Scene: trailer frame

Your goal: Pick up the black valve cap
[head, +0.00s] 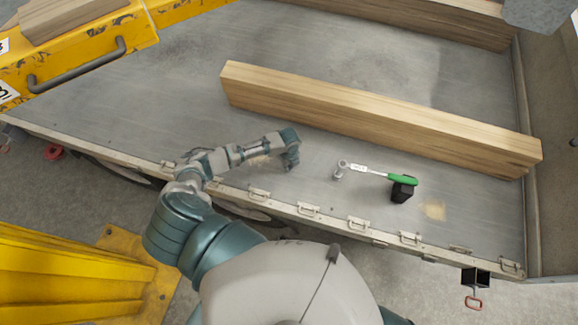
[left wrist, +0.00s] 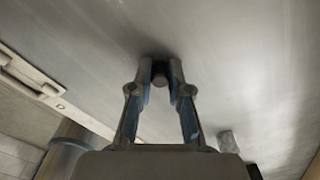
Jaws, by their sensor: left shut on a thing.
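My left gripper (head: 291,163) is low over the grey trailer bed (head: 330,120), left of the ratchet wrench. In the left wrist view its two fingers (left wrist: 160,76) are closed in on a small, dark, round piece, the black valve cap (left wrist: 160,80). The cap sits between the fingertips, close to the bed. I cannot tell if it still touches the bed. In the head view the cap is hidden by the gripper. My right gripper is not in view.
A ratchet wrench with a green handle (head: 402,180) rests against a black block (head: 401,192). A long wooden beam (head: 370,112) lies behind. The latched trailer edge (head: 308,209) runs in front. A yellow metal frame (head: 80,62) stands at upper left.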

